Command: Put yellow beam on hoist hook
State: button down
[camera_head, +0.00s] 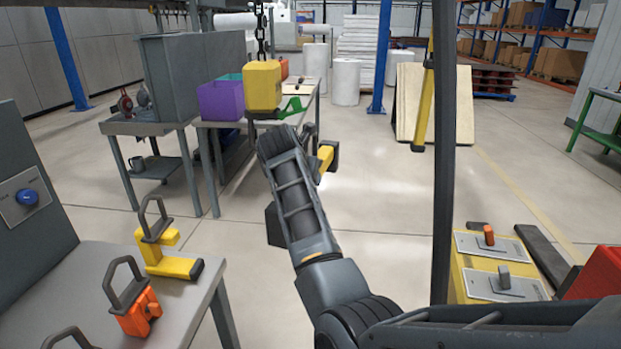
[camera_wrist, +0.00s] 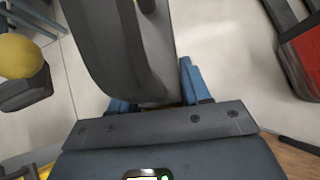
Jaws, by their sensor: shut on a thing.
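My gripper (camera_wrist: 158,92) is shut, its blue fingers on either side of a dark grey curved handle (camera_wrist: 118,45). In the head view my arm reaches forward and hides the gripper. Yellow beam (camera_head: 326,158) with a dark end shows just right of the arm's far end. The yellow hoist block (camera_head: 262,86) hangs on a dark chain (camera_head: 261,38) behind and above the arm's end. I cannot make out its hook clearly. Another yellow piece with a dark handle (camera_head: 170,266) stands on the near left table, beside an orange piece (camera_head: 138,316) with a similar handle.
A purple bin (camera_head: 221,100) and a green item (camera_head: 293,106) are at the table behind the hoist. A dark upright post (camera_head: 442,200) stands right of my arm. A yellow control box (camera_head: 500,275) with switches is at the right. Open floor lies between.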

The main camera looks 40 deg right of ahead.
jog(key=w+a+b, duration=0.4)
jog(key=w+a, duration=0.2)
jog(key=w, duration=0.2)
jog(key=shift+w+a+b, duration=0.25)
jog(key=shift+a+b, duration=0.05)
jog(key=shift+b, duration=0.1)
dwell(1.3)
jog(key=shift+w+a, duration=0.1)
dwell(0.6)
jog(key=shift+f+b, duration=0.85)
jog(key=shift+f, duration=1.5)
jog(key=shift+f, duration=0.6)
dwell(0.5)
jog(key=c, duration=0.8)
grip_release()
jog(key=shift+f, duration=0.1)
jog(key=o, duration=0.4)
jog(key=shift+r, duration=0.2)
jog(key=shift+c, duration=0.2)
